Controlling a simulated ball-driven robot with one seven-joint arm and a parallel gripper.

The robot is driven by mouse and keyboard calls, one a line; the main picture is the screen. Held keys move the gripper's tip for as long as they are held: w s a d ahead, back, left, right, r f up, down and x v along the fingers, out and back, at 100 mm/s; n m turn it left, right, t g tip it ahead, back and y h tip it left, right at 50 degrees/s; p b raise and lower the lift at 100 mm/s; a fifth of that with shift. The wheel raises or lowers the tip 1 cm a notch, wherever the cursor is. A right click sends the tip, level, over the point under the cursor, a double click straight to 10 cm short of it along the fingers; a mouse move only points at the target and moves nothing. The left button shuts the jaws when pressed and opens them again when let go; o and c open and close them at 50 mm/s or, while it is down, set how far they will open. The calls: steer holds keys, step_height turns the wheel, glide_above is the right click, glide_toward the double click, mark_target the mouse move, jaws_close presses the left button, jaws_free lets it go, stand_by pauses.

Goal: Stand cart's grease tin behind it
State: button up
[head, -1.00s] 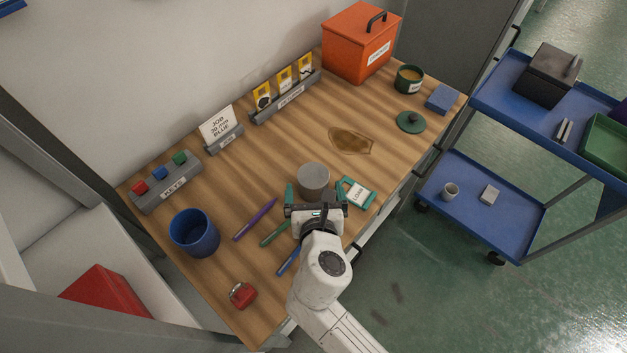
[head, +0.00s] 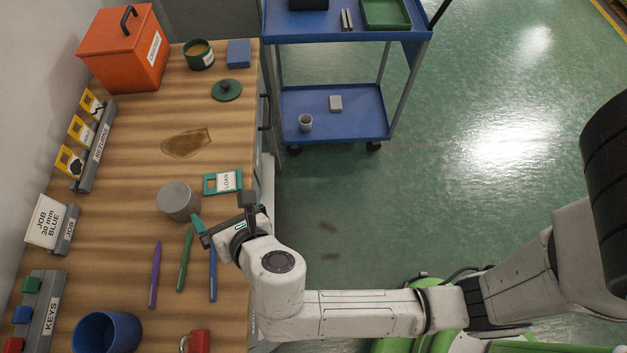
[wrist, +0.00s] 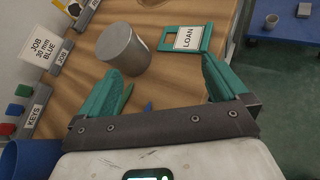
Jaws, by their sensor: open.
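A blue cart (head: 347,122) stands beyond the bench's right edge in the head view. An open dark green tin (head: 199,57) with amber contents and a white label stands at the back of the bench. Its label is too small to read. A green knobbed lid (head: 227,90) lies nearby. My gripper (head: 222,213) is open and empty over the bench's right edge, beside a plain grey cylinder (head: 178,201); the cylinder shows ahead of the fingers (wrist: 160,75) in the wrist view.
A brown stain (head: 186,143) marks the bench. A teal LOAN tag (head: 222,182), several pens, a blue cup (head: 105,333) and an orange box (head: 125,48) are on it. A grey block (head: 336,103) shares the cart's lower shelf. Green floor (head: 450,190) is clear right of the cart.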

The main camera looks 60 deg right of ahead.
steer(key=s+d+f+m+g, duration=0.3)
steer(key=s+d+m, duration=0.1)
steer(key=d+m, duration=0.35)
steer(key=s+d+f+m+g, duration=0.35)
steer(key=d+m, duration=0.25)
steer(key=m, duration=0.3)
steer(key=s+d+m+g+y, duration=0.2)
steer(key=s+m+g+y, duration=0.1)
steer(key=s+m, duration=0.8)
steer(key=f+m+g, duration=0.1)
steer(key=m, duration=0.2)
steer(key=shift+s, duration=0.15)
steer(key=shift+d, duration=0.1)
